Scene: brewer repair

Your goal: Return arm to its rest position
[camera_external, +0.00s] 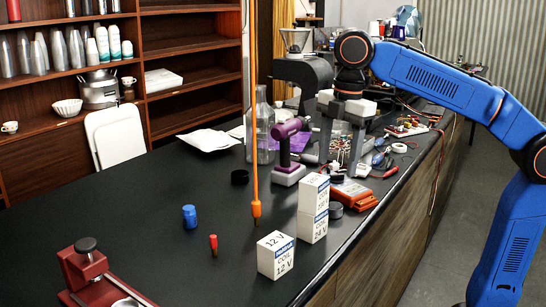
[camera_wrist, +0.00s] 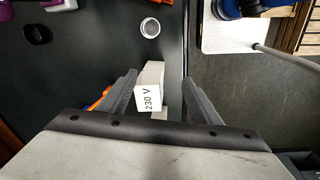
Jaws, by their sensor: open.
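My arm reaches in from the right in the external view, and my gripper (camera_external: 342,165) points down above the black counter, among tools and small parts. In the wrist view my gripper (camera_wrist: 160,76) is open, its two dark fingers apart. A white box marked 230 V (camera_wrist: 150,97) shows between the fingers, lower down; I cannot tell its exact distance, and no contact is visible. The gripper body hides what lies below it in that view.
White coil boxes stand near the counter's front edge: one marked 12 V (camera_external: 275,257) and a stack of two (camera_external: 312,226). An orange cord (camera_external: 253,110) hangs down. A purple device (camera_external: 288,150), blue cap (camera_external: 189,216) and red machine (camera_external: 88,270) also stand there.

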